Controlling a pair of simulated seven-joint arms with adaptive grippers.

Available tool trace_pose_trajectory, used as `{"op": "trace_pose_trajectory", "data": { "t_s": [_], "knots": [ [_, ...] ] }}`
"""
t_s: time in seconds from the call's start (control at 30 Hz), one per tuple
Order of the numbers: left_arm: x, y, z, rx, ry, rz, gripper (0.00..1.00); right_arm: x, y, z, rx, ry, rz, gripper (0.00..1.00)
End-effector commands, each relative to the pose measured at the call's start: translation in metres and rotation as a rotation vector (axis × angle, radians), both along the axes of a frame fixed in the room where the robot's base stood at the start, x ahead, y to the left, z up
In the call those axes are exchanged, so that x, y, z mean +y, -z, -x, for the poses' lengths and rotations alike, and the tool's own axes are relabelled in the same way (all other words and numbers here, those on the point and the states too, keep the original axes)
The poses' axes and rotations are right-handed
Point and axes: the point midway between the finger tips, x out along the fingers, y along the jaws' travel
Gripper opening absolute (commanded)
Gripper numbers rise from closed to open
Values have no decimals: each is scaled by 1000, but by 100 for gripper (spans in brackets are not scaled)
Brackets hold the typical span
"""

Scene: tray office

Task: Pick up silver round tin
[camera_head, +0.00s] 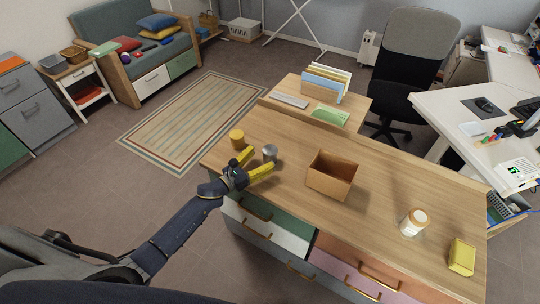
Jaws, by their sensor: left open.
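The silver round tin (269,152) stands on the wooden desk near its left end. My left gripper (262,158) reaches in over the desk's front left edge with its yellow fingers open. The fingertips point toward the tin, which is just beyond them; I cannot tell whether they touch it. One finger is to the left of the tin and the other is on its near side. My right gripper is not in view.
An open cardboard box (331,176) stands right of the tin. A white jar (414,222) and a yellow block (461,257) are at the desk's right end. A file holder (326,84) stands at the back. The desk (380,180) is clear between the box and jar.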

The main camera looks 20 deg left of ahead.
Motion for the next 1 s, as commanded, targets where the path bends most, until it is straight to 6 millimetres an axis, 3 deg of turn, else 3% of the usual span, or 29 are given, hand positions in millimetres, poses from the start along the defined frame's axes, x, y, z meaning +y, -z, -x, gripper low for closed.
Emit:
{"op": "trace_pose_trajectory", "data": {
  "t_s": [0.3,0.7,1.0],
  "knots": [
    [-19,0,-34,0,0,-1,78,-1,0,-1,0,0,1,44],
    [-22,-1,-39,0,0,-1,78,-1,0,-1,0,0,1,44],
    [-22,-1,-39,0,0,-1,43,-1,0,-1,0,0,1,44]
  ]
}}
